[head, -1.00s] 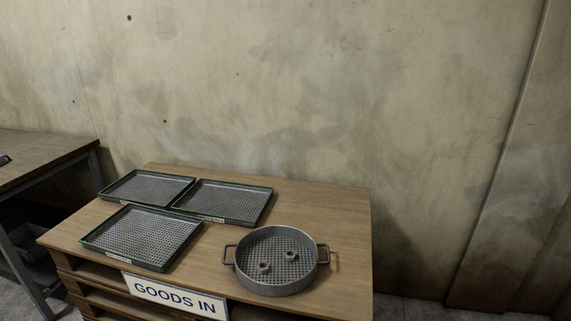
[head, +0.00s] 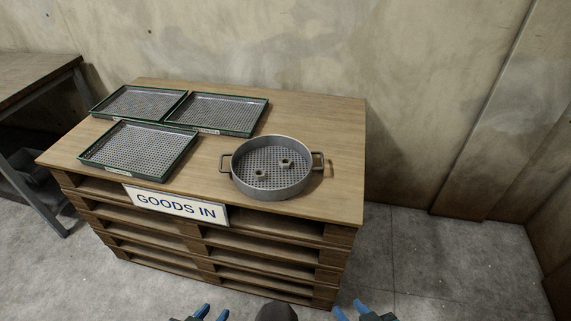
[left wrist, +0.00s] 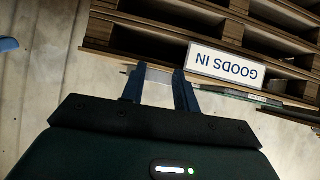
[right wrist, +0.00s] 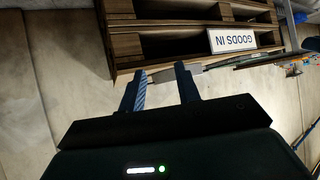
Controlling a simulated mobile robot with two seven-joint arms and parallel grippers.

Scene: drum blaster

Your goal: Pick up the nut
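Two small nuts sit apart in a round grey perforated pan (head: 272,193) with two side handles, on the right part of the pallet top. One nut (head: 260,174) is nearer the front, the other nut (head: 284,163) is further back and right. My left gripper (head: 212,311) and my right gripper (head: 350,308) show at the bottom edge of the head view, in front of and well below the pan. In the left wrist view the left fingers (left wrist: 160,84) stand apart with nothing between them. In the right wrist view the right fingers (right wrist: 161,84) are also apart and empty.
Three green-rimmed perforated trays, one at the front (head: 140,152), one back left (head: 140,102) and one back middle (head: 218,114), lie left of the pan. A GOODS IN sign (head: 176,204) hangs on the stacked pallets' front. A table (head: 35,80) stands at the left.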

